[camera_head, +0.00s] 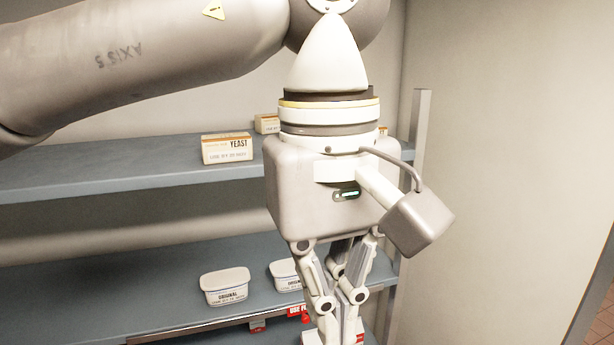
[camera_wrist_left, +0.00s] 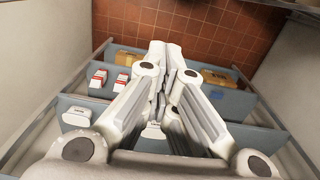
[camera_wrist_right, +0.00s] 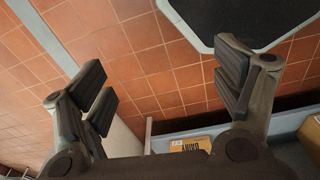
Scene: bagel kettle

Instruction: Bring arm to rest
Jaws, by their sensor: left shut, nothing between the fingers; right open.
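My left arm reaches in from the left in the head view. Its gripper (camera_head: 338,318) points down in front of the shelf unit, and its fingertips are partly cut off by the lower frame edge. In the left wrist view the left gripper (camera_wrist_left: 168,55) has its fingers together with nothing between them. In the right wrist view my right gripper (camera_wrist_right: 165,80) has its fingers wide apart and empty, above the tiled floor. The right gripper is not in the head view.
A shelf unit (camera_head: 90,168) carries a yeast box (camera_head: 227,149) and white tubs (camera_head: 225,286). Red-and-white cartons (camera_wrist_left: 97,82) stand on a lower level. A wall (camera_head: 510,130) is to the right. The right wrist view shows a dairy box (camera_wrist_right: 190,145) and a dark panel (camera_wrist_right: 250,18).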

